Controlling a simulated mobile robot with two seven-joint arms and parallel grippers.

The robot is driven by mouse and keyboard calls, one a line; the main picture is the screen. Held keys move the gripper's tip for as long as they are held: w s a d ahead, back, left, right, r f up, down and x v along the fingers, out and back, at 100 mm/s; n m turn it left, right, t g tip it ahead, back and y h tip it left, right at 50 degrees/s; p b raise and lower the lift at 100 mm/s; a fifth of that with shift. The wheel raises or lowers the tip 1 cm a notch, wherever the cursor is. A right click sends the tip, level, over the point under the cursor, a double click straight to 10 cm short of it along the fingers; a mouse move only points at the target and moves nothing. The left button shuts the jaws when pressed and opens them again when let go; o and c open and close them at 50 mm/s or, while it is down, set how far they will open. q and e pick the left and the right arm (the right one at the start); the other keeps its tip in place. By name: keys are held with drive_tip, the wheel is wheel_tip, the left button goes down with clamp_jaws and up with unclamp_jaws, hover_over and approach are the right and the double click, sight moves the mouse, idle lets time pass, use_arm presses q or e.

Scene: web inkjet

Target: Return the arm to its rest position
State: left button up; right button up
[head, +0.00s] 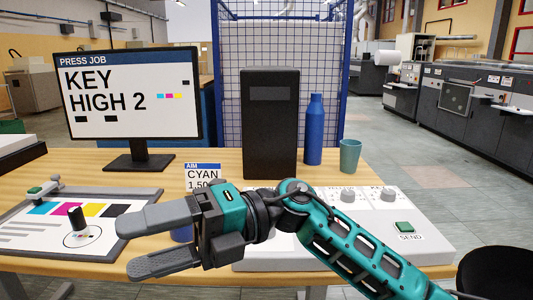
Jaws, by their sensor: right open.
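My right arm (345,240) comes in from the lower right and reaches leftward across the front of the table. Its gripper (130,246) is open and empty, with its two grey fingers apart and pointing left. The gripper hangs over the table's front edge, just right of the printed sheet board (20,235). The arm covers part of the white control console (430,225) and the foot of the small CYAN card (203,173). My left gripper is not in view.
A monitor (130,95) reads KEY HIGH 2. A black box (269,122), a blue bottle (314,130) and a teal cup (350,155) stand behind the arm. A black knob (76,219) stands on the board. Bare wooden table (220,160) shows between monitor and box.

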drive_tip(key=w+d+m+t+y+p, duration=0.1)
drive_tip(key=w+d+m+t+y, duration=0.25)
drive_tip(key=m+t, duration=0.4)
drive_tip(key=w+d+m+t+y+p, duration=0.1)
drive_tip(key=w+d+m+t+y, duration=0.1)
drive_tip(key=w+m+t+y, duration=0.45)
drive_tip(key=w+d+f+m+t+h+p, duration=0.1)
drive_tip(key=d+f+m+t+h, duration=0.95)
drive_tip(key=m, duration=0.75)
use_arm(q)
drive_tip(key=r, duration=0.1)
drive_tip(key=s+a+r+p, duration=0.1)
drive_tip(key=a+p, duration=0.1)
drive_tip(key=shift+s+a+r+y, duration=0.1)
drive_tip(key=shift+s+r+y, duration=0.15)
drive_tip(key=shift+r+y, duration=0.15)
use_arm(e)
drive_tip(key=s+d+f+m+g+h, duration=0.2)
drive_tip(key=s+d+f+m+h, duration=0.3)
drive_tip(key=f, duration=0.7)
drive_tip(key=s+d+f+m+g+h, duration=0.2)
drive_tip(key=s+d+f+m+h, duration=0.3)
drive_tip(key=f, duration=0.8)
drive_tip(key=s+d+h, duration=0.3)
drive_tip(key=s+d, duration=0.1)
drive_tip(key=s, duration=0.1)
drive_tip(key=shift+s+d, duration=0.25)
drive_tip(key=shift+d, duration=0.05)
